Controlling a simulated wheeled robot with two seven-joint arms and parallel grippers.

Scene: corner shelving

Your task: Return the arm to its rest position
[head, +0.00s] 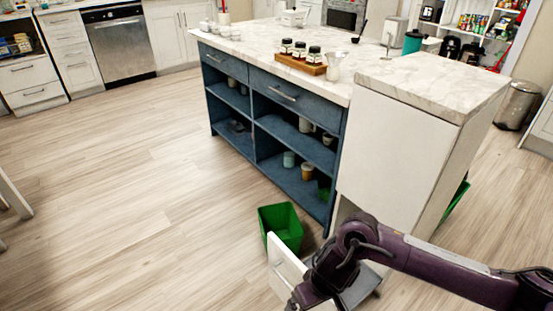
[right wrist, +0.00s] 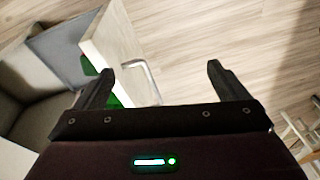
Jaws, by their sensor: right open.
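My right arm (head: 420,258) comes in from the right in the head view, bent over a pulled-out white drawer (head: 283,262) low at the island's near end. My right gripper (right wrist: 162,82) is open in the right wrist view, with nothing held between its fingers. The drawer front (right wrist: 112,45) and its metal handle (right wrist: 150,80) show beyond the fingers, the handle appearing between them. I cannot tell the exact gap to the handle. The right fingertips are not seen in the head view. My left gripper is not in view.
A green bin (head: 281,226) stands beside the drawer front. The island (head: 400,160) has a marble top and blue open shelves (head: 262,158). A wooden tray of jars (head: 301,66) stands on top. Wide floor (head: 120,190) is clear at left.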

